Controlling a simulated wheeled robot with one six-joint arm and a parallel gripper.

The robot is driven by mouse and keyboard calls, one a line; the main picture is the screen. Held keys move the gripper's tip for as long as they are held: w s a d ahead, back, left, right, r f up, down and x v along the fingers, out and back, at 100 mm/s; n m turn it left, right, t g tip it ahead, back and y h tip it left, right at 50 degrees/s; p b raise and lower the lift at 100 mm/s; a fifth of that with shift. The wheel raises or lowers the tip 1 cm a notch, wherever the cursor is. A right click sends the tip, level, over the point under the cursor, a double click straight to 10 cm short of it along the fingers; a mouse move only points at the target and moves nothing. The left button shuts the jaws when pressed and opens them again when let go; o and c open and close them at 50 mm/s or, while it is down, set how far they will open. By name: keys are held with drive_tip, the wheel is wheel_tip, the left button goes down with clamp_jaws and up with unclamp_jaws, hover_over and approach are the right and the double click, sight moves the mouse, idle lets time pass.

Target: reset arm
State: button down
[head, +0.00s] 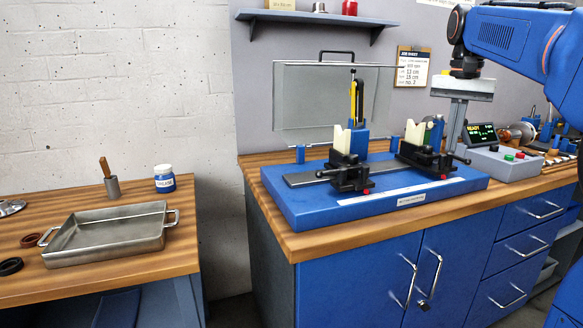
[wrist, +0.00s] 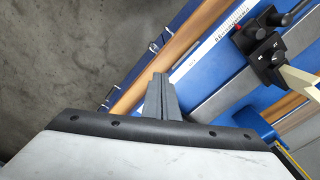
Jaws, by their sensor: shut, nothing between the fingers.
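My gripper (head: 451,143) hangs from my blue arm at the upper right of the head view, pointing down behind the right end of the blue balancing stand. Its two grey fingers are together with nothing between them; they also show closed in the wrist view (wrist: 159,78). The blue balancing stand (head: 300,212) sits on the right bench, with two black clamps carrying cream V-blocks (head: 343,138). No rotor lies on the V-blocks. In the wrist view the stand's blue base (wrist: 215,72) and a black clamp (wrist: 262,52) show to the right of the fingers.
A clear guard panel (head: 300,100) stands behind the stand. A control box with a lit display (head: 480,133) is right of it. A metal tray (head: 108,252) and a blue-labelled jar (head: 165,180) sit on the left bench. A gap of floor separates the benches.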

drive_tip(key=s+a+f+n+t, duration=0.2)
drive_tip(key=s+a+f, duration=0.3)
drive_tip(key=s+f, duration=0.9)
drive_tip(key=s+a+f+n+t, duration=0.2)
drive_tip(key=s+a+f+n, duration=0.3)
drive_tip(key=s+f, duration=0.9)
wheel_tip(320, 180, down, 3)
drive_tip(key=shift+s+r, duration=0.15)
drive_tip(key=shift+s, duration=0.15)
